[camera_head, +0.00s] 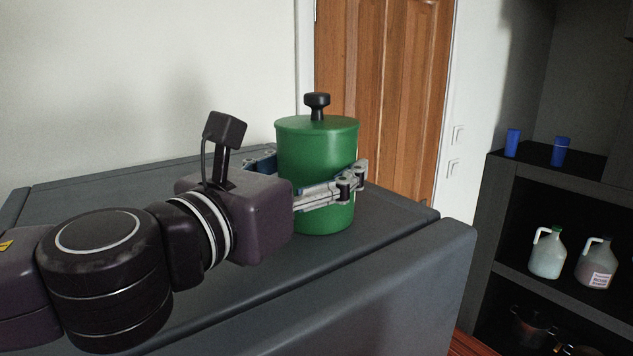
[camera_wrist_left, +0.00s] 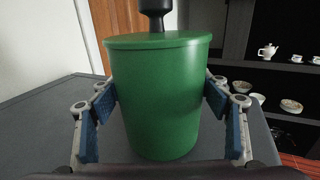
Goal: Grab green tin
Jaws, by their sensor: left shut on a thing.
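The green tin (camera_head: 310,155) is a tall cylinder with a green lid and a black knob. It stands upright on the dark grey counter (camera_head: 400,232). My left gripper (camera_head: 352,182) comes in from the left and is shut on the tin, with one finger along its near side. In the left wrist view the tin (camera_wrist_left: 160,100) fills the middle, and the blue pads of the left gripper (camera_wrist_left: 160,108) press on it from both sides. The tin's base looks at counter level; I cannot tell whether it is lifted. My right gripper is not in view.
A wooden door (camera_head: 400,90) and a pale wall stand behind the counter. A dark shelf (camera_head: 500,215) at the right holds two blue cups (camera_head: 560,151) and two jugs (camera_head: 547,253). The counter top around the tin is clear.

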